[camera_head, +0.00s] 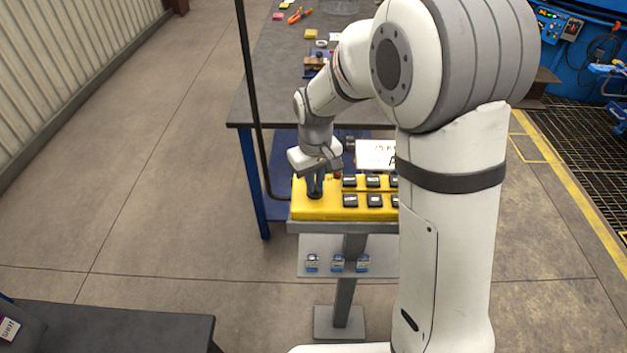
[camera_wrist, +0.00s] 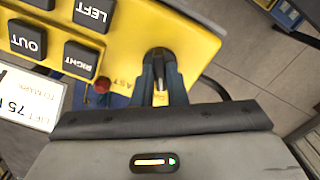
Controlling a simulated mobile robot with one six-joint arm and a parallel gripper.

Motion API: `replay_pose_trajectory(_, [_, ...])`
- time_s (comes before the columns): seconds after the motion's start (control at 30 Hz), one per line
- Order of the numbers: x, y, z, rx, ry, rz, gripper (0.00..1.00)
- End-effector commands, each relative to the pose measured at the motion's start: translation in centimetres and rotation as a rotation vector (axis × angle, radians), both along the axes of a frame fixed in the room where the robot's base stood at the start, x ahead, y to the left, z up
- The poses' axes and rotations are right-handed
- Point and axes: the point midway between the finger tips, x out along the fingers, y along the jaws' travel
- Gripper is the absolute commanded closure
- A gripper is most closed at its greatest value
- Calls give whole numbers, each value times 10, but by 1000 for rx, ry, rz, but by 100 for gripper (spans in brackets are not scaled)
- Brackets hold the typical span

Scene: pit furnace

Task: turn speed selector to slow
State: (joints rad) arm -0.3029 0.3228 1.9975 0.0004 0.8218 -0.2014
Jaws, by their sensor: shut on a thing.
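The speed selector is a black knob (camera_head: 314,195) at the left end of the yellow control panel (camera_head: 335,212). My gripper (camera_head: 315,181) reaches down from above and is shut on it. In the wrist view, the fingers of my gripper (camera_wrist: 163,82) sit on both sides of the knob (camera_wrist: 160,54). Letters ending in "AST" show on the yellow face beside the fingers. The fingers hide much of the knob, and I cannot tell which setting it points to.
Black buttons (camera_head: 349,200) fill the panel right of the knob. A small red button (camera_wrist: 102,85) sits close to the fingers. A white sign (camera_head: 376,154) stands behind the panel. Padlocks (camera_head: 337,263) hang below. A workbench (camera_head: 270,75) stands behind; floor at left is clear.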

Motion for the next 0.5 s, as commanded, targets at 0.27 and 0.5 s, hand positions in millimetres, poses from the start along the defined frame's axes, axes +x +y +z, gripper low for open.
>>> replay_pose_trajectory(0.27, [1, 0, 1, 1, -4, 1, 82])
replay_pose_trajectory(0.5, [0, 0, 1, 0, -2, 0, 66])
